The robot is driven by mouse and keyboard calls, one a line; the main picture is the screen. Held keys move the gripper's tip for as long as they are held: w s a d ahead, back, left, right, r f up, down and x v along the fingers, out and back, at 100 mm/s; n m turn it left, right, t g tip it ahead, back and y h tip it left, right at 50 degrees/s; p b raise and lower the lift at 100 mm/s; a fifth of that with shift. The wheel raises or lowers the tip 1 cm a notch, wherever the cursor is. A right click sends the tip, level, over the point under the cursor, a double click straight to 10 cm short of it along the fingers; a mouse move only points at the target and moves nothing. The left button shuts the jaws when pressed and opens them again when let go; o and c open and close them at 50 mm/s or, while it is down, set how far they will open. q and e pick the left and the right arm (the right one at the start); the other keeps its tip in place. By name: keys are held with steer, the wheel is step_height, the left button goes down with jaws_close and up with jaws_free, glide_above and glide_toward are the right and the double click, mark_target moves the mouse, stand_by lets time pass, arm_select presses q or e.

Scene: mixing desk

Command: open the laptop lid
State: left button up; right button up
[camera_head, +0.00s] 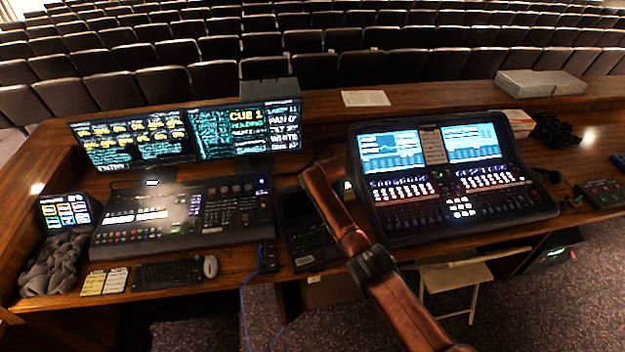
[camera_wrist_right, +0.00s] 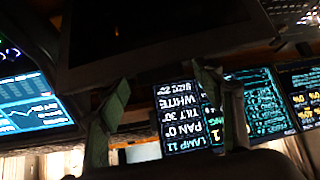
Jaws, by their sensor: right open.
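The dark laptop (camera_head: 308,244) sits on the desk between the two consoles, partly covered by my right arm. Its lid appears raised at the back, but the arm hides part of it and I cannot tell its exact angle. In the right wrist view, a large dark panel (camera_wrist_right: 150,35), which looks like part of the laptop, fills the top. My right gripper (camera_wrist_right: 163,82) is open and empty, its two green-padded fingers apart just below that panel in the picture. I cannot tell whether a finger touches it. My left gripper is in neither view.
A lighting console (camera_head: 180,215) stands left of the laptop, with monitors (camera_head: 190,135) behind. A mixing console (camera_head: 450,185) stands close on the right. A mouse (camera_head: 210,266) and keyboard (camera_head: 168,275) lie at the front left. A blue cable (camera_head: 243,310) hangs over the front edge.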

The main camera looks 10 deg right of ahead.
steer(key=v, duration=1.2)
stand_by(0.5)
